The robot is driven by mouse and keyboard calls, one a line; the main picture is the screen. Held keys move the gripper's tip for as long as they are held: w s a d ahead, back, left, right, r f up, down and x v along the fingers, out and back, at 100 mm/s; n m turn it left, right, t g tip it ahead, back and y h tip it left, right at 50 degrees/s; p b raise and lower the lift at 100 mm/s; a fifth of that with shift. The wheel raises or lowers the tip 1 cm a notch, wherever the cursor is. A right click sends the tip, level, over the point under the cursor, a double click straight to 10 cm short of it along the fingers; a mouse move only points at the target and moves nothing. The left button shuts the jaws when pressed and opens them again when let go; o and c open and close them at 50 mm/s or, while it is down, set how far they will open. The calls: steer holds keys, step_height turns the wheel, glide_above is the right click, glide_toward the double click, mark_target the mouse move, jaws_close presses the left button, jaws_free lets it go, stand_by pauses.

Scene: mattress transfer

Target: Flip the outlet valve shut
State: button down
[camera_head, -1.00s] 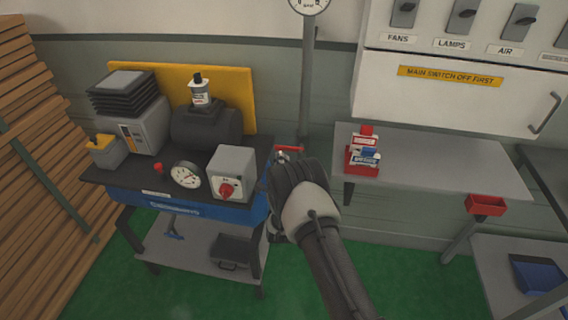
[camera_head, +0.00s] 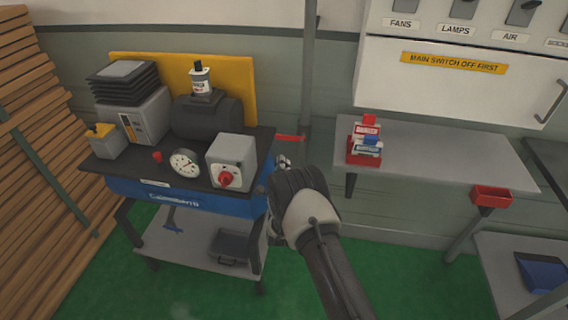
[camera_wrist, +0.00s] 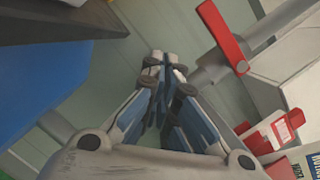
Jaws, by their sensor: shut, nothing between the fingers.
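The outlet valve shows as a red lever (camera_head: 290,137) on the grey pipe, just right of the workbench's back corner. In the wrist view the red lever (camera_wrist: 222,36) lies crosswise to a grey pipe (camera_wrist: 215,70), at the upper right. My gripper (camera_head: 283,161) is in front of and a little below the lever in the head view. In the wrist view its fingertips (camera_wrist: 165,58) are together and empty, left of the lever and apart from it. My wrist hides part of the space beside the bench.
The workbench (camera_head: 150,190) on the left holds a gauge (camera_head: 185,163) and a grey box with a red knob (camera_head: 226,179). A grey shelf (camera_head: 440,160) on the right carries a red holder with danger tags (camera_head: 365,152). Wooden slats stand far left.

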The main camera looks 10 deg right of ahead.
steer(key=a+p+v, duration=0.1)
steer(key=p+v, duration=0.1)
steer(key=v, duration=0.6)
steer(key=shift+a, duration=0.25)
steer(key=shift+w+r, duration=0.1)
steer(key=shift+r, duration=0.1)
step_height(320, 180, up, 20)
steer(key=w+n+g+y, duration=0.3)
steer(key=n+g, duration=0.3)
steer(key=n, duration=0.5)
steer(key=s+d+r+n+g+y, duration=0.1)
steer(key=s+d+r+n+g, duration=0.2)
steer(key=s+r+n, duration=0.7)
steer(key=s+d+n+g, duration=0.1)
steer(key=s+n+g, duration=0.1)
steer(key=s, duration=0.9)
steer(key=s+d+f+n+g, duration=0.1)
steer(key=s+d+n+g, duration=0.1)
steer(key=s, duration=1)
steer(key=s+d+n+g, duration=0.2)
steer(key=s+n, duration=0.2)
steer(key=s, duration=0.7)
steer(key=shift+s+f+n+h, duration=0.15)
steer(key=shift+s+n+h, duration=0.15)
steer(key=shift+s+h, duration=0.1)
